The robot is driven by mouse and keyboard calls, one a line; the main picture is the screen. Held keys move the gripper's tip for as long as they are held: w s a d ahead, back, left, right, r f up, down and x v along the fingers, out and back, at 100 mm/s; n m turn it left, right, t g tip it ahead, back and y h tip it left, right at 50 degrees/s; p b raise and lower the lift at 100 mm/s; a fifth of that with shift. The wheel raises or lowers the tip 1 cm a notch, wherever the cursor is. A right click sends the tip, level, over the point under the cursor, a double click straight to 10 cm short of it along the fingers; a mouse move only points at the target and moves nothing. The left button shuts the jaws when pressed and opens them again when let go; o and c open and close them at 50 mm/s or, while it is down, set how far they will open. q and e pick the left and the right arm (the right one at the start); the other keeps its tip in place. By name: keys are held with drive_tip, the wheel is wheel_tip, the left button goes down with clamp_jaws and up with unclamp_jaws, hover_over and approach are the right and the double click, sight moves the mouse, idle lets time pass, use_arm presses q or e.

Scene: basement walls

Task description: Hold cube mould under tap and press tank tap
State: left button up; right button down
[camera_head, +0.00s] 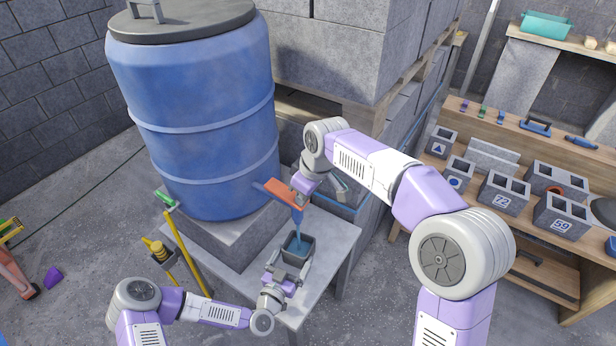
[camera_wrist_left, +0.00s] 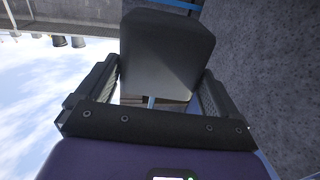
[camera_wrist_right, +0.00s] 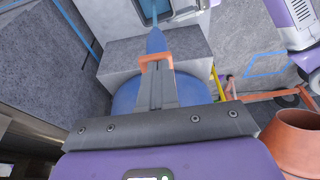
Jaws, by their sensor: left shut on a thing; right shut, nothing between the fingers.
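The blue tank (camera_head: 200,120) stands on a grey block, with its tap low on the near right side. The tap has an orange lever (camera_head: 276,190) and a blue spout (camera_head: 297,215). A thin blue stream runs from the spout into the dark cube mould (camera_head: 298,248). My left gripper (camera_head: 287,271) is shut on the mould, holding it below the spout; the mould fills the left wrist view (camera_wrist_left: 168,55). My right gripper (camera_head: 298,192) is shut and empty at the lever. In the right wrist view its fingertips meet the lever (camera_wrist_right: 155,60); exact contact is partly hidden.
A grey table (camera_head: 330,262) lies under the mould and tank block. Stacked concrete blocks (camera_head: 345,50) on pallets stand close behind the tap. A wooden bench (camera_head: 560,160) with hollow blocks is at right. Yellow-handled tools (camera_head: 185,250) lean at the table's left.

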drive_tip(key=v, duration=1.3)
drive_tip(key=shift+s+d+r, duration=0.2)
drive_tip(key=shift+s+d, duration=0.15)
drive_tip(key=shift+d, duration=0.05)
use_arm(q)
drive_tip(key=shift+a+v, duration=0.15)
drive_tip(key=shift+v, duration=1.1)
drive_tip(key=shift+a+v, duration=0.2)
drive_tip(key=shift+v, duration=1.05)
drive_tip(key=w+a+v, duration=0.1)
drive_tip(key=v, duration=0.9)
drive_tip(key=shift+s+a, duration=0.25)
drive_tip(key=shift+a, duration=0.15)
use_arm(e)
drive_tip(key=shift+f, duration=0.15)
use_arm(q)
drive_tip(key=shift+s, duration=0.1)
